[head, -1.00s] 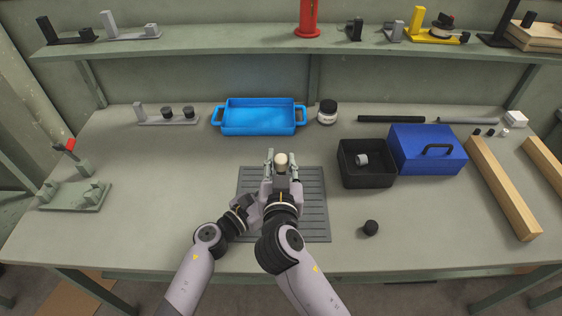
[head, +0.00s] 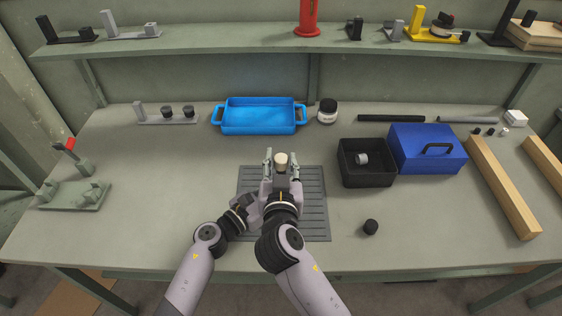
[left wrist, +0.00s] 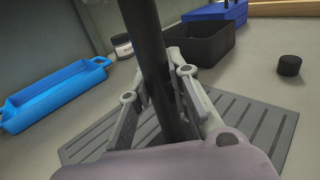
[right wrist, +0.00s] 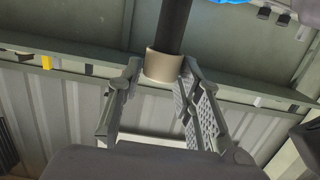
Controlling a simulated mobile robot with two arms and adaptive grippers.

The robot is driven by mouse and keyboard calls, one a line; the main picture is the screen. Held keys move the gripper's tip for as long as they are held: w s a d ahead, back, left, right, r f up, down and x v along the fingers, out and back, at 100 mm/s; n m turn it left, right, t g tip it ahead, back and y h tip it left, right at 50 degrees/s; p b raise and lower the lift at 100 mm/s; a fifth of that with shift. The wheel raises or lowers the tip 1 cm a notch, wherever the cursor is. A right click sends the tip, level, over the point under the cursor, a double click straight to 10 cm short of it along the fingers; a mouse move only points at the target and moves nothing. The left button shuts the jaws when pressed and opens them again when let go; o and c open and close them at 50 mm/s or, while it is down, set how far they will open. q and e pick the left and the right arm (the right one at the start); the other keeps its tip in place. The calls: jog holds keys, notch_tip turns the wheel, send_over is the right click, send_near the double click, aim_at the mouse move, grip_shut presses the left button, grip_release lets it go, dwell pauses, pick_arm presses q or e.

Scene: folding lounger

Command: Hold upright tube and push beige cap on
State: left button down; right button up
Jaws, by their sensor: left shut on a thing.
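The dark tube (left wrist: 165,75) stands roughly upright between the fingers of my left gripper (left wrist: 160,95), which is shut on it. The beige cap (right wrist: 162,66) sits at the tube's upper end, in line with it; I cannot tell how far it is pushed on. The cap also shows from above in the head view (head: 281,159). My right gripper (head: 281,165) has its fingers spread on either side of the cap, with small gaps visible. In the head view my right arm hides most of the tube and my left fingers.
A grey ribbed mat (head: 315,205) lies under the hands. A blue tray (head: 259,130) stands behind, a black box (head: 366,180) and a blue toolbox (head: 428,160) to the right. A black knob (head: 370,227) lies at the front right. The table left of the mat is mostly clear.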

pick_arm(q)
jog(key=shift+s+f, duration=0.1)
jog(key=shift+f, duration=0.3)
pick_arm(e)
jog(key=o, duration=0.4)
jog(key=shift+c, duration=0.2)
jog(key=s+r, duration=0.1)
jog(key=s, duration=1.1)
jog(key=shift+r, duration=0.4)
pick_arm(q)
jog(key=c, duration=1.9)
grip_release()
jog(key=shift+c, duration=0.2)
jog(key=o, duration=0.4)
jog(key=shift+w+r, duration=0.15)
jog(key=shift+w, duration=0.05)
jog(key=shift+o, duration=0.6)
jog(key=shift+r, duration=0.1)
jog(key=shift+s+a, duration=0.15)
pick_arm(e)
jog(key=shift+w+f, duration=0.1)
